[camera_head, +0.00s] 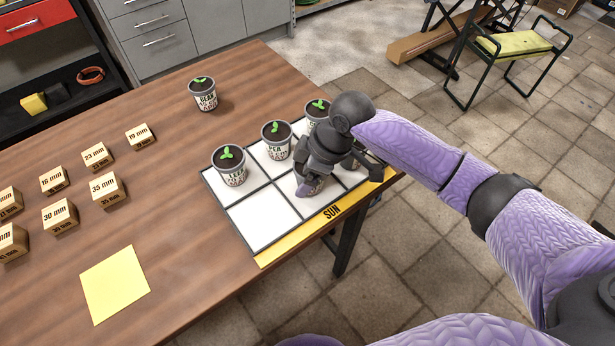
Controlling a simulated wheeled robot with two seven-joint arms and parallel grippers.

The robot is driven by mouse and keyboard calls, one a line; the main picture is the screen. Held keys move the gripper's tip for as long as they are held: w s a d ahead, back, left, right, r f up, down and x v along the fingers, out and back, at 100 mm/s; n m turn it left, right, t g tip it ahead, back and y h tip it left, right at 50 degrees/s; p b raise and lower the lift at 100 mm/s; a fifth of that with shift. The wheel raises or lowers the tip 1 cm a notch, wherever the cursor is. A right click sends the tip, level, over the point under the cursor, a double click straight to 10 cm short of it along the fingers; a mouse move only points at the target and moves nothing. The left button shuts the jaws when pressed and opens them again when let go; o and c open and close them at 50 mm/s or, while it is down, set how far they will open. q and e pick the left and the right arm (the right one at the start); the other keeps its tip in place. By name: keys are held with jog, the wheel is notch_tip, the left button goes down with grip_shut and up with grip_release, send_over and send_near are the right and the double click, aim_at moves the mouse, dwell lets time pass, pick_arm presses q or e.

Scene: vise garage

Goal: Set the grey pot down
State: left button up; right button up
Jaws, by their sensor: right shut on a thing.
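My right gripper (309,187) is shut on a grey pot (316,186), which is mostly hidden behind the gripper. The pot is at the front middle cell of the white tray (264,214), next to the yellow SUN strip (331,211). I cannot tell if its base touches the tray. Three grey pots with green sprouts stand in the tray's back row: one at left (230,166), one in the middle (276,139), one at right (316,112), partly hidden by my arm. My left gripper is not in view.
Another grey pot (203,95), marked BEAN, stands on the wooden table (190,205) behind the tray. Several cardboard boxes with mm labels (107,189) stand at left. A yellow sheet (115,284) lies at the front. The tray's front left cell is empty.

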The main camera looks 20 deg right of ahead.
jog(key=shift+f, duration=0.35)
jog(key=o, duration=1)
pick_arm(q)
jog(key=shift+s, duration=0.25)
pick_arm(e)
jog(key=shift+o, duration=0.2)
jog(key=p+v, duration=0.3)
jog(key=v, duration=0.4)
jog(key=shift+w+a+r, duration=0.1)
jog(key=shift+r, duration=0.1)
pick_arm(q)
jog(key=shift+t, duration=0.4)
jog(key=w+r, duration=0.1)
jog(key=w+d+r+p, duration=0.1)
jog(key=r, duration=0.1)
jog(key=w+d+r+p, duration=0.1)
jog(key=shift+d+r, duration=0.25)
pick_arm(e)
jog(key=v, duration=0.5)
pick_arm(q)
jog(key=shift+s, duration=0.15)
